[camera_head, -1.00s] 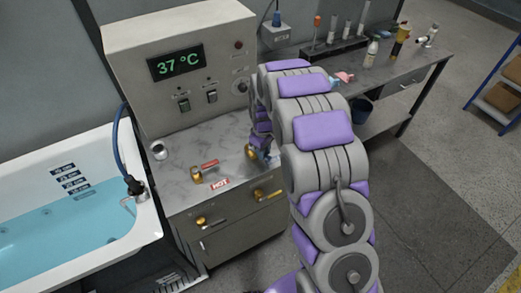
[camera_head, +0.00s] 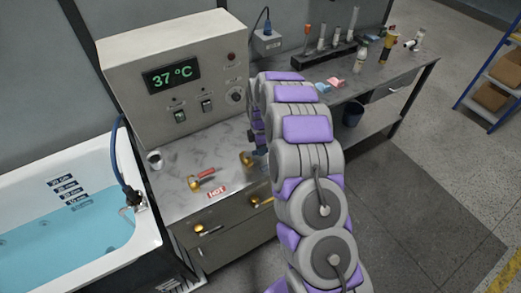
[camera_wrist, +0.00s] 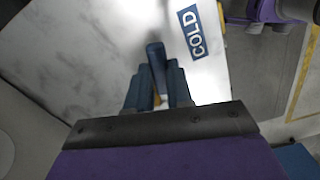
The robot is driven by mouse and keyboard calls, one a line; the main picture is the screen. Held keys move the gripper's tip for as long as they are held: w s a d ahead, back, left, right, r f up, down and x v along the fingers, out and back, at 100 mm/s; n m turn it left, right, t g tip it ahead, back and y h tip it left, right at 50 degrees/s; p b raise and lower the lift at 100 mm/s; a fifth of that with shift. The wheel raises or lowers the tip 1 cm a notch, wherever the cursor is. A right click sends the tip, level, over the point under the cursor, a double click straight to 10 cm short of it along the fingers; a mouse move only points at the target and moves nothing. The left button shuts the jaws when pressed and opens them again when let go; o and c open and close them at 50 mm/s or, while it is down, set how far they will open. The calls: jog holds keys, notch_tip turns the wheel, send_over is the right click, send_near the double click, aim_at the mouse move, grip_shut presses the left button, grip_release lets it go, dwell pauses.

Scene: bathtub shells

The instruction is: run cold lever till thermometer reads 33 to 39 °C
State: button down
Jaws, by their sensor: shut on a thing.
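The thermometer display (camera_head: 172,75) on the grey control box reads 37 °C in green digits. The blue cold lever (camera_wrist: 155,55) stands between the fingers of my gripper (camera_wrist: 158,82) in the wrist view, and the gripper is shut on it. The blue COLD label (camera_wrist: 191,32) lies just right of the lever on the marble top. In the head view my arm hides most of the gripper and the lever; a brass valve body (camera_head: 248,160) shows beside it. The hot lever (camera_head: 201,176) has a red handle, with the HOT label (camera_head: 217,192) in front of it.
The bathtub (camera_head: 148,215) at left holds blue water, with a hose and fitting (camera_head: 132,197) at its rim. A workbench (camera_head: 375,80) with bottles and tubes runs right. Open floor lies at the right front.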

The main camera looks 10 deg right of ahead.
jog(key=shift+w+a+n, duration=0.15)
jog(key=shift+w+n, duration=0.6)
jog(key=shift+n, duration=0.65)
jog(key=shift+w+r, duration=0.1)
jog(key=c, duration=1)
grip_release()
notch_tip(320, 180, up, 17)
jog(key=p, duration=0.1)
jog(key=shift+a+r, duration=0.1)
